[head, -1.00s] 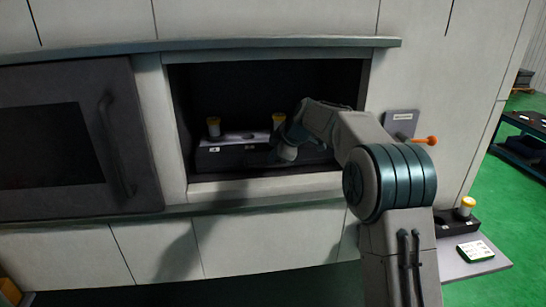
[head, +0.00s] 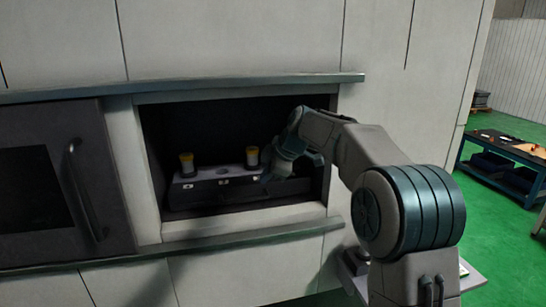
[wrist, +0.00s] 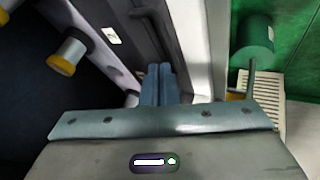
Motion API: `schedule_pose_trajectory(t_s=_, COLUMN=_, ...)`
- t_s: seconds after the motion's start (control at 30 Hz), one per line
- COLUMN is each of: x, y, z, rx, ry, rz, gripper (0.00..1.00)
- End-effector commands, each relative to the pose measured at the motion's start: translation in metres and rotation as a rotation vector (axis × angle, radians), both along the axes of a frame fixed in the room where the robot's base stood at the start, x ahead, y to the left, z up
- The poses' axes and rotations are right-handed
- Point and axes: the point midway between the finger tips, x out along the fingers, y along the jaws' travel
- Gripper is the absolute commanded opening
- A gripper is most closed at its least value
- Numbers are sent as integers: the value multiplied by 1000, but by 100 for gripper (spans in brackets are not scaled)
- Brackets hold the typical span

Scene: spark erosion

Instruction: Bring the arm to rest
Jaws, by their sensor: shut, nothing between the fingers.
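My gripper (wrist: 160,85) shows in the wrist view with its blue-grey fingers together and nothing between them. In the head view my arm reaches to the machine's opening (head: 235,205), and its end is at the opening's right side; the fingertips are hard to make out there. Inside, a dark holder block with a light top (head: 222,172) carries two yellow-capped pieces, a left one (head: 187,164) and a right one (head: 252,158). My gripper is to the right of the right piece and apart from it. Yellow-capped pieces also show at the wrist view's upper left (wrist: 68,52).
The machine's dark door (head: 60,185) stands at the left with a vertical handle. A side shelf (head: 355,265) is partly hidden behind my arm. A blue bench (head: 500,165) stands at the far right on open green floor.

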Motion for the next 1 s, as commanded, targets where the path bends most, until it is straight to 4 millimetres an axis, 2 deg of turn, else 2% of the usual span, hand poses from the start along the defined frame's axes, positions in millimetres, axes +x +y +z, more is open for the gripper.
schedule_pose_trajectory(t_s=0.17, x=-58, y=-40, z=5, rx=-15, ry=120, rz=-253, gripper=0)
schedule_pose_trajectory(t_s=0.47, x=-173, y=-113, z=-13, rx=-3, ry=301, rz=-757, gripper=0)
schedule_pose_trajectory(t_s=0.67, x=-257, y=-156, z=-40, rx=34, ry=389, rz=-1101, gripper=0)
schedule_pose_trajectory(t_s=0.8, x=-312, y=-180, z=-65, rx=71, ry=437, rz=-1325, gripper=0)
schedule_pose_trajectory(t_s=0.9, x=-343, y=-191, z=-82, rx=97, ry=461, rz=-1451, gripper=0)
schedule_pose_trajectory(t_s=1.0, x=-364, y=-198, z=-94, rx=116, ry=476, rz=-1538, gripper=0)
